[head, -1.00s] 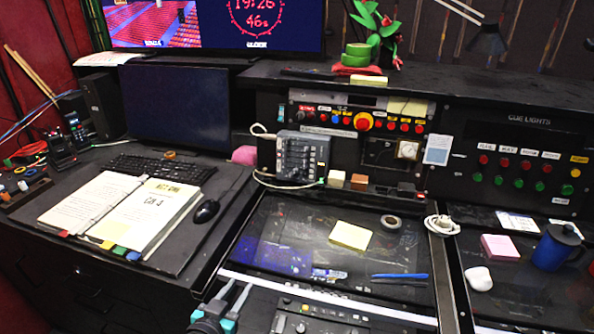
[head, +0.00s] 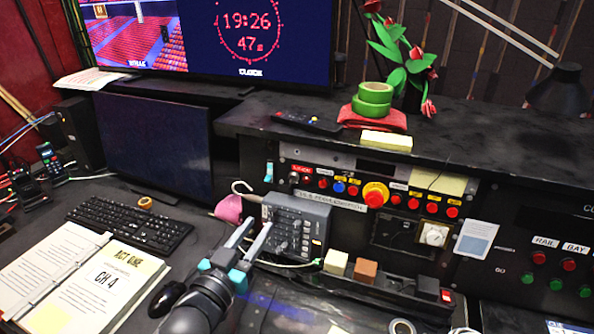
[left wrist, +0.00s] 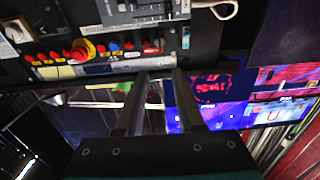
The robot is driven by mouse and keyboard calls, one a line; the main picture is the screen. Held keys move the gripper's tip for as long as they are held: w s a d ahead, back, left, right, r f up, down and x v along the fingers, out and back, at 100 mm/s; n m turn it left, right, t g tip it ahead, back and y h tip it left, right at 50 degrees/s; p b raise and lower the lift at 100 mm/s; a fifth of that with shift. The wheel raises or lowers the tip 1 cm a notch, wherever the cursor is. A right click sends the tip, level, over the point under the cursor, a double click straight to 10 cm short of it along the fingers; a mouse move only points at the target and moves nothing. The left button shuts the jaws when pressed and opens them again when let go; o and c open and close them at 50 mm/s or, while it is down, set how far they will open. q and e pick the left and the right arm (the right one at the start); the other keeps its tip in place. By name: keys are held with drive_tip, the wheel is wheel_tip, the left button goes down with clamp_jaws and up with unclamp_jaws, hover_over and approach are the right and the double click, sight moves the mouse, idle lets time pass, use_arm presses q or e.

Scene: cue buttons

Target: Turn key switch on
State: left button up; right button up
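The button panel (head: 375,195) stands upright at the back of the desk. At its left end, below a small red label, is a small round dark-and-silver fitting that looks like the key switch (head: 294,179); its turn position is too small to tell. My left gripper (head: 252,232) is open and empty, in front of a grey switch box (head: 297,222), below and left of the panel. In the left wrist view, the panel shows upside down with its buttons and the two parted fingers (left wrist: 158,75). My right gripper is not in view.
A large yellow-ringed red button (head: 375,194) and several smaller buttons share the panel. The shelf edge overhangs it, with green tape rolls (head: 373,98) and a plant above. A monitor (head: 155,140), keyboard (head: 130,219) and binder (head: 85,280) lie left.

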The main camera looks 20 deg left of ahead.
use_arm(q)
approach(288, 183)
drive_tip(key=w, duration=0.8)
drive_tip(key=shift+w+a, duration=0.25)
drive_tip(key=shift+w, duration=0.05)
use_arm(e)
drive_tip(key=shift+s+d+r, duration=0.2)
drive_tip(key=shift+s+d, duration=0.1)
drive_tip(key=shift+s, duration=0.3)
use_arm(q)
clamp_jaws()
